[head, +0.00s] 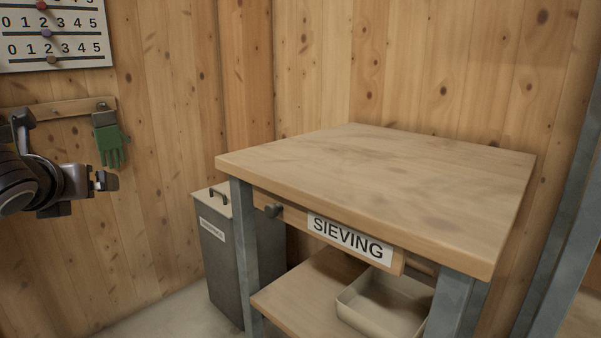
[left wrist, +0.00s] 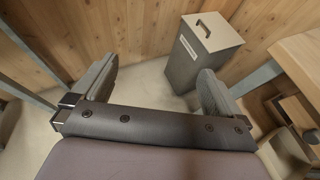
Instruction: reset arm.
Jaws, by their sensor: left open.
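My left arm comes in at the left edge of the head view. Its gripper (head: 106,181) is raised in the air, left of the table and in front of the wooden wall. In the left wrist view the two fingers of the gripper (left wrist: 155,85) stand wide apart with nothing between them but floor and wall. The gripper is open and empty, and it touches nothing that I can see. My right gripper is in neither view.
A wooden table (head: 400,175) with a drawer labelled SIEVING (head: 348,237) stands at the right. A tray (head: 385,302) sits on its lower shelf. A grey lidded bin (head: 220,255) stands left of it. A green glove (head: 112,147) hangs on the wall below a number board (head: 75,35).

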